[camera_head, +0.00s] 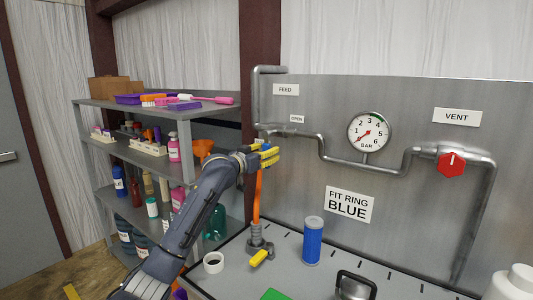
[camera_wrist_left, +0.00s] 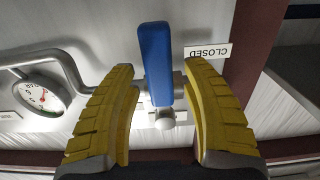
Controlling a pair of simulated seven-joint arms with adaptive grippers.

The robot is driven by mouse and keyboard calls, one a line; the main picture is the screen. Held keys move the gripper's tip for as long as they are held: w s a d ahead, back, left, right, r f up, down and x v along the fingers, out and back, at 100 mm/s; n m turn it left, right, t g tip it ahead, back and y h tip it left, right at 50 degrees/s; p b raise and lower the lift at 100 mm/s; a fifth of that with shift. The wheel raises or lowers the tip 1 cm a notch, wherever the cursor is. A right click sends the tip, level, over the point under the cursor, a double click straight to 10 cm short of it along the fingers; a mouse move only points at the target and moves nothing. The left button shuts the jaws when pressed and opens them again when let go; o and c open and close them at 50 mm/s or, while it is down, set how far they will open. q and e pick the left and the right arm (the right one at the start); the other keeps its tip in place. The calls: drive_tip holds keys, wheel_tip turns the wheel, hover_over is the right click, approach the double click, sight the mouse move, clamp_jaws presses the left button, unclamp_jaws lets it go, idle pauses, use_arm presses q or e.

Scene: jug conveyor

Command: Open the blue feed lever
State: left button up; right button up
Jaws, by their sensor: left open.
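The blue feed lever (camera_wrist_left: 155,65) shows in the left wrist view as a flat blue handle on a grey pipe fitting. My left gripper (camera_wrist_left: 160,115) is open, with its yellow fingers on either side of the lever's lower part and visible gaps to both. A CLOSED label (camera_wrist_left: 207,51), upside down in that view, lies beside the lever. In the head view my left gripper (camera_head: 267,155) is at the pipe below the FEED sign (camera_head: 286,89) and OPEN label (camera_head: 297,118), and largely hides the lever. My right gripper is not in view.
A pressure gauge (camera_head: 369,132) and a red vent knob (camera_head: 451,164) are on the metal panel (camera_head: 300,180). A blue cylinder (camera_head: 313,240), a white ring (camera_head: 213,262) and a yellow-handled fitting (camera_head: 259,257) stand on the bench below. A stocked shelf (camera_head: 150,105) is left of the panel.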

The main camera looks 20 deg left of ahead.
use_arm(q)
drive_tip(key=shift+w, duration=0.15)
drive_tip(key=shift+c, duration=0.2)
clamp_jaws()
idle(0.3)
